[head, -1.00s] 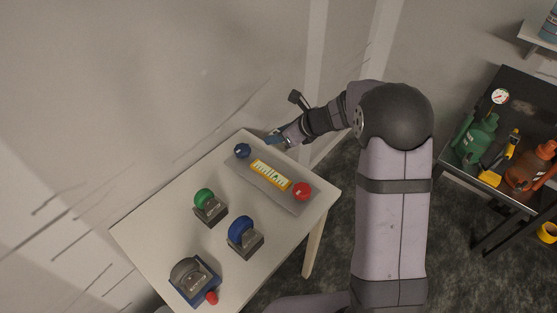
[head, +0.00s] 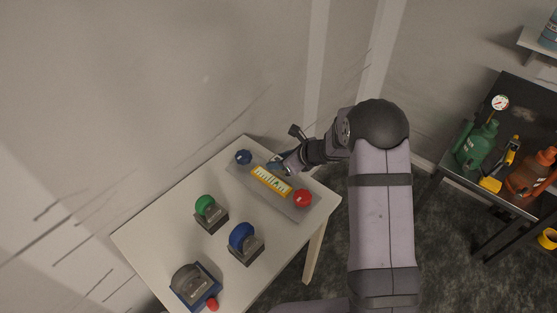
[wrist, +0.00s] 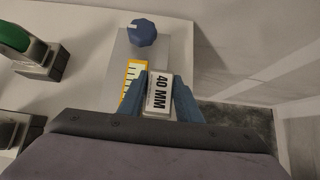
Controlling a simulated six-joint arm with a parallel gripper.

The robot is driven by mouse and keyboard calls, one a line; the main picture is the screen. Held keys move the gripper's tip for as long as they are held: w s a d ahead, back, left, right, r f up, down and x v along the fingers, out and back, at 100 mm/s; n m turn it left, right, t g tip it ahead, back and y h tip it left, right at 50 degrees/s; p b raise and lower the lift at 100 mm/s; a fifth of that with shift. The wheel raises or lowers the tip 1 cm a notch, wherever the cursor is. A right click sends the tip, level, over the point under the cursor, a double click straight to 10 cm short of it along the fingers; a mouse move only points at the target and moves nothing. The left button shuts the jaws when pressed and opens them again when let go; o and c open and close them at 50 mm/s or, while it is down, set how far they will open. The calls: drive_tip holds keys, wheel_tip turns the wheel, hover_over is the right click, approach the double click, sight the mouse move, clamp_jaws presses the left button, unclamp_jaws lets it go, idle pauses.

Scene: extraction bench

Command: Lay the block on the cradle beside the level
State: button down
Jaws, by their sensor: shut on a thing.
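My gripper (wrist: 158,92) is shut on a white block (wrist: 159,94) marked "40 MM", with one blue finger on each side. In the head view my gripper (head: 279,166) is at the far right long edge of a grey plate (head: 266,196), which looks like the cradle. The block is hard to make out there. A yellow-framed strip with dark marks (head: 270,180), seemingly the level, lies along the plate between a blue knob (head: 243,157) and a red knob (head: 303,198). In the wrist view the block is just right of the strip (wrist: 134,70); its height above the plate cannot be told.
On the white table (head: 160,228) stand a green-topped device (head: 205,206), a blue-topped device (head: 241,236) and a grey clamp-like device on a blue base (head: 190,284). A dark side table (head: 517,98) with bottles is at the right. The wall is close behind the white table.

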drive_tip(key=shift+f+b, duration=0.6)
drive_tip(key=shift+b, duration=0.25)
drive_tip(key=c, duration=1.3)
unclamp_jaws()
drive_tip(key=shift+r, duration=0.15)
drive_tip(key=shift+r+p, duration=0.75)
drive_tip(key=shift+p, duration=0.35)
drive_tip(key=b+v, duration=0.2)
drive_tip(key=v, duration=0.9)
drive_tip(key=shift+s+d+r, duration=0.1)
drive_tip(key=shift+s+d, duration=0.2)
